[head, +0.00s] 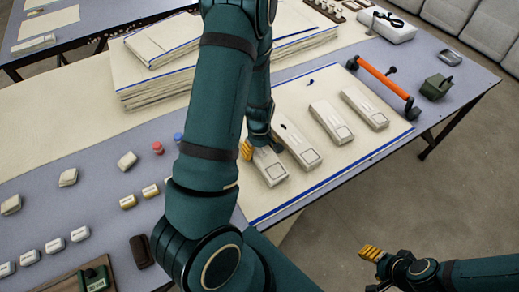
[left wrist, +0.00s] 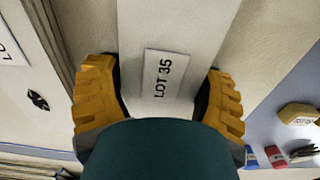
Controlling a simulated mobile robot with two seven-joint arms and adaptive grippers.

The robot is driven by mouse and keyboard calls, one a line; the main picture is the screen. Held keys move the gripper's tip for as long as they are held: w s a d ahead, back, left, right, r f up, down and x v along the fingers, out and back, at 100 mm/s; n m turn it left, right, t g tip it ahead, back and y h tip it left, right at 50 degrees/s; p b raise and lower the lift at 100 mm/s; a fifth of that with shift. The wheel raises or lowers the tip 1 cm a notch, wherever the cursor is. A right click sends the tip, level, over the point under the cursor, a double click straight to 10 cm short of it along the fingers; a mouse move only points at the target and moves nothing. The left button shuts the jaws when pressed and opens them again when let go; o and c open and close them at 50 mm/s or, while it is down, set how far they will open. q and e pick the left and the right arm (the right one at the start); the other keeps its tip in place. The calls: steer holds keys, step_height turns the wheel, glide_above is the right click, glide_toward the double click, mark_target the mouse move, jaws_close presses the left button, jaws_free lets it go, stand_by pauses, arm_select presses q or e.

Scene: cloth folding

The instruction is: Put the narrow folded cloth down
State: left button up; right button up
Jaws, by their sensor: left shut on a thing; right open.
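The left wrist view shows the yellow fingers (left wrist: 160,103) on either side of this cloth (left wrist: 185,25), around a "LOT 35" label. The cloth is at the left end of a row of similar folded cloths (head: 331,122) on a blue-edged cream sheet (head: 345,160). I cannot tell whether it touches the sheet. My arm hides part of it. My right gripper (head: 372,254) is open and empty, off the table over the floor.
A stack of large folded cloths (head: 150,90) stands behind my left arm. An orange-handled tool (head: 385,78) and a dark green block (head: 436,87) lie at the right. Small labelled blocks and colored spools (head: 157,147) are on the left. The sheet's front strip is clear.

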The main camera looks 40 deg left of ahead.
arm_select(q)
steer(key=shift+f, duration=0.15)
steer(key=o, duration=1.2)
step_height(320, 180, up, 12)
steer(key=p, duration=0.5)
steer(key=shift+d+r, duration=0.15)
steer(key=shift+r, duration=0.1)
